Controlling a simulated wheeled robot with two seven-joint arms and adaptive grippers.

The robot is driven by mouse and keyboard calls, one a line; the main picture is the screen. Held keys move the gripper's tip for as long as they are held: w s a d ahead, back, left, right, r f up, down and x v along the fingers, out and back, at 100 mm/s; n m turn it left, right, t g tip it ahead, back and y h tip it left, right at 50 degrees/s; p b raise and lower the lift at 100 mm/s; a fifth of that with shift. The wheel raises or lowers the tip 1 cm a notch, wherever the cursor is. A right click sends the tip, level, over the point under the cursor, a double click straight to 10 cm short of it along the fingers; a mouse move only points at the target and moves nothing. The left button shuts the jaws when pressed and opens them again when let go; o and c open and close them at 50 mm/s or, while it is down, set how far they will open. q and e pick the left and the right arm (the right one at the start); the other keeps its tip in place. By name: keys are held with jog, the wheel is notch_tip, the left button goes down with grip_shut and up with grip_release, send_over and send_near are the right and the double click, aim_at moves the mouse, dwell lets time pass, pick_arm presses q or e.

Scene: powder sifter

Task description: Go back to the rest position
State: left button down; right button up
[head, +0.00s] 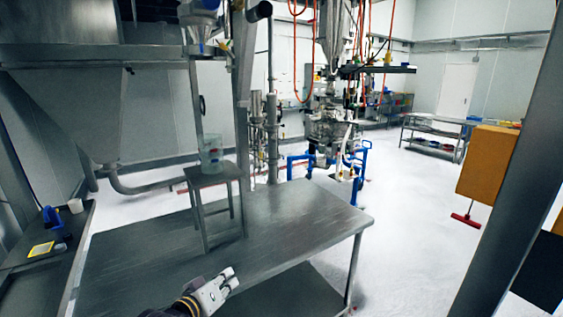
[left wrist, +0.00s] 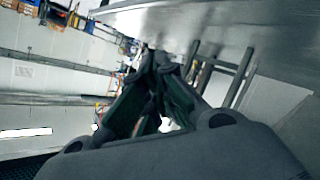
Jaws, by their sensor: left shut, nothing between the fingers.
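My left gripper (head: 229,276) comes in from the bottom edge of the head view, over the front part of the metal table (head: 285,220). Its fingers are together, with nothing between them. In the left wrist view the gripper (left wrist: 158,60) shows its dark fingers meeting at the tips, with the table's edge beyond. My right gripper is not in the head view.
A small metal stand (head: 214,176) on the table holds a clear container (head: 210,158). A side bench (head: 50,262) at left carries a blue item and a yellow-edged item. An orange box (head: 488,163) hangs at right. Open white floor lies right of the table.

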pick_arm(q)
jog(key=s+a+f+m+g+y, duration=0.3)
jog(key=s+a+f+g, duration=0.15)
jog(key=s+f, duration=0.55)
jog(key=s+a+f+m+g+y, duration=0.2)
jog(key=s+a+f+g, duration=0.25)
jog(key=s+f, duration=0.55)
jog(key=s+f+g, duration=0.1)
jog(key=s+f, duration=0.1)
jog(key=f, duration=1.4)
jog(key=s+f, duration=0.2)
jog(key=f, duration=1.3)
jog(key=s+a+f, duration=0.2)
jog(key=s+f, duration=0.8)
jog(key=s+a+f+g, duration=0.1)
jog(key=s+a+f, duration=0.2)
jog(key=s+f, duration=0.7)
jog(key=shift+s+a+m+g, duration=0.2)
jog(key=shift+s+m+g, duration=0.15)
jog(key=shift+s, duration=0.45)
jog(key=shift+r, duration=0.1)
